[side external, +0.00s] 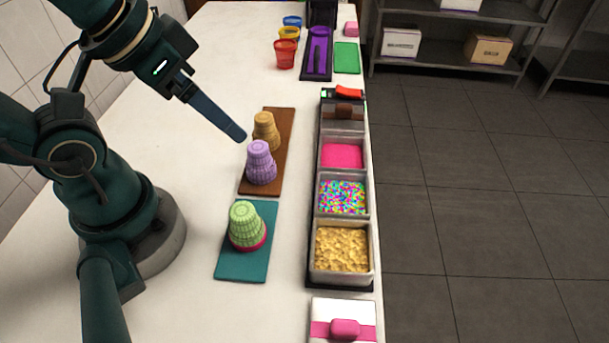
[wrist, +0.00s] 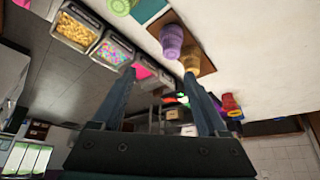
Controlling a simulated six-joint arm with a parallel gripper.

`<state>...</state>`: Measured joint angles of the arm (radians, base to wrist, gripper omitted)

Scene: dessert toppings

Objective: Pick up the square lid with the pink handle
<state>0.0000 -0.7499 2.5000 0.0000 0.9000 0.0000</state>
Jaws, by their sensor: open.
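The square white lid with a pink band and pink handle (side external: 343,328) lies at the bottom edge of the side external view, just in front of the row of topping containers. My gripper (side external: 241,135) is up in the air near the tan and purple cup stacks, well away from the lid. In the wrist view my gripper (wrist: 159,73) shows two fingers spread apart with nothing held between them.
Containers of yellow crumbs (side external: 342,249), coloured sprinkles (side external: 342,196) and pink topping (side external: 342,155) stand in a row along the counter's right edge. Purple cups (side external: 261,165) and tan cups (side external: 266,130) stand on a brown board; green cups (side external: 246,224) stand on a teal board (side external: 240,267).

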